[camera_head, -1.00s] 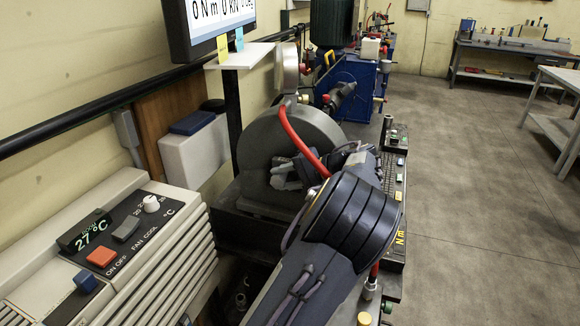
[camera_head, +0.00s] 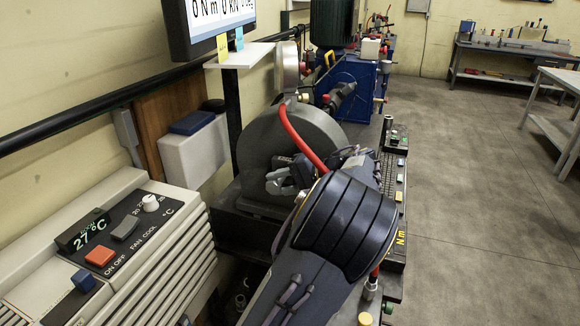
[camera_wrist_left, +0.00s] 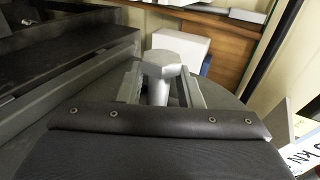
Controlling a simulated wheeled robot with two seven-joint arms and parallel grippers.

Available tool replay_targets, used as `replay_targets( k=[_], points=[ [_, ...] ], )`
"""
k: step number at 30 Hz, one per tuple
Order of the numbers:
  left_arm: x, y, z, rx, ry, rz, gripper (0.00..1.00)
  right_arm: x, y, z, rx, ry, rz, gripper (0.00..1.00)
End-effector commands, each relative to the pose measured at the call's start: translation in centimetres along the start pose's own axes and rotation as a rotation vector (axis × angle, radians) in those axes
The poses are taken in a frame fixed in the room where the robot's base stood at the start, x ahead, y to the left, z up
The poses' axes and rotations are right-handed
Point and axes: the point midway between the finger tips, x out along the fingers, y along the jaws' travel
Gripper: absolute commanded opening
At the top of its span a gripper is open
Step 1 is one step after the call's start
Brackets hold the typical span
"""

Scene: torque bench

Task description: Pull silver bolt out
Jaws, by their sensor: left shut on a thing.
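The silver bolt (camera_wrist_left: 161,68) shows in the left wrist view, with a wide hexagonal head and a narrower shank below it. My left gripper (camera_wrist_left: 160,92) is shut on it, with one finger on each side of the shank. In the head view, my left gripper (camera_head: 278,180) is at the front of the dark grey round housing (camera_head: 290,137). My own wrist covers part of this area, and the bolt is too small to make out there. I cannot tell how deep the bolt sits. My right gripper is not in view.
A red hose (camera_head: 297,138) curves over the housing close to my wrist. A control panel (camera_head: 118,240) with knobs and buttons stands at the left. A display (camera_head: 212,22) hangs above a white shelf (camera_head: 240,56). Open floor (camera_head: 480,200) lies to the right.

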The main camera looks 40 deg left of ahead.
Motion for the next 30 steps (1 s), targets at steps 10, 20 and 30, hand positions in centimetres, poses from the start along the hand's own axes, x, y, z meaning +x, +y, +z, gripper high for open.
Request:
replay_targets(
  k=[10,20,30],
  points=[
    [0.1,0.2,1.1,0.004,-0.005,0.003,0.0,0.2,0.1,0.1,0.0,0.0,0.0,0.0],
    [0.1,0.2,1.4,0.005,-0.006,0.003,0.0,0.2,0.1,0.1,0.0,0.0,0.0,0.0],
    [0.0,0.2,1.4,0.004,-0.004,0.002,0.58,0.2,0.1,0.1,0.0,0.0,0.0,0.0]
  ],
)
